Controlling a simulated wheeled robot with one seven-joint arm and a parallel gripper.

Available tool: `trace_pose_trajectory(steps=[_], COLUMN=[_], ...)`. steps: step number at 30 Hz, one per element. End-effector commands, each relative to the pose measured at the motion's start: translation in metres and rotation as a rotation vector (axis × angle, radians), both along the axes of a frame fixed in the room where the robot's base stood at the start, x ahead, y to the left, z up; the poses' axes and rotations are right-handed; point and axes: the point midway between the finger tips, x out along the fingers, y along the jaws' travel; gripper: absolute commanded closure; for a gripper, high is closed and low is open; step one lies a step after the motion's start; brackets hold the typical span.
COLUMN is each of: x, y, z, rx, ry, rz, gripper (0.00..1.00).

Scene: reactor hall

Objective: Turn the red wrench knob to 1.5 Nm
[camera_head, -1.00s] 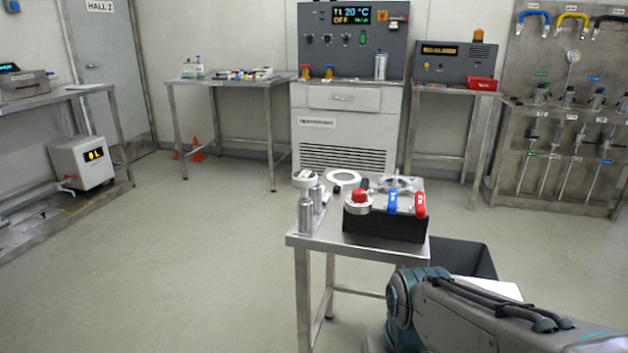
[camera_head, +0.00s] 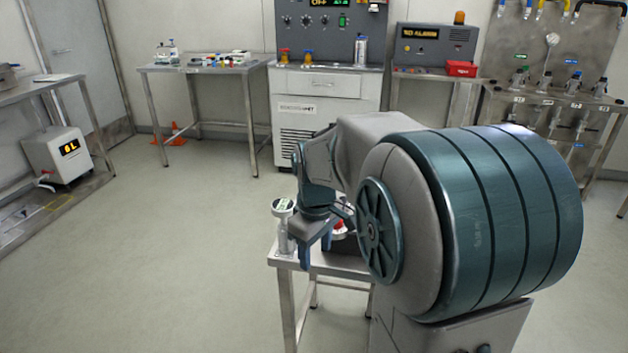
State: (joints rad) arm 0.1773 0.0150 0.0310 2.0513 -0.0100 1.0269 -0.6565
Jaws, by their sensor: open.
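My gripper (camera_head: 315,248) is open, its fingers pointing down over the small steel table (camera_head: 285,263). It is beside a silver cylinder with a round white-faced top (camera_head: 284,207) on the table's left. Just right of the fingers, a small part of a red knob (camera_head: 339,225) shows above a pale round rim. I cannot tell whether the fingers touch anything. My arm hides most of the black box, including the red and blue handles seen on it earlier. No 1.5 Nm reading is legible.
My large arm covers the centre right. Behind stand a grey cabinet with a control panel (camera_head: 325,100), a side table (camera_head: 205,68) with small items, an alarm unit (camera_head: 435,47) beside a red box (camera_head: 461,69), and a steel valve rack (camera_head: 556,100).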

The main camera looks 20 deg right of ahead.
Motion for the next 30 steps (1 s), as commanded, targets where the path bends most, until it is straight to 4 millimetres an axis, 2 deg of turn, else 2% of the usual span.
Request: trace_pose_trajectory(steps=[1,6,9,15,19,23,26,30], x=[0.015,0.055,0.075,0.1,0.107,0.108,0.108,0.107], y=[-0.01,-0.042,-0.061,-0.088,-0.097,-0.099,-0.098,-0.098], z=[0.031,0.076,0.097,0.119,0.123,0.115,0.1,0.072], rx=[-0.001,-0.003,-0.002,0.003,0.004,0.005,0.006,0.007], ry=[0.008,0.028,0.035,0.046,0.05,0.051,0.053,0.054], rz=[0.04,0.201,0.287,0.414,0.452,0.464,0.464,0.463], gripper=[0.48,0.48,0.48,0.48,0.48,0.48,0.48,0.48])
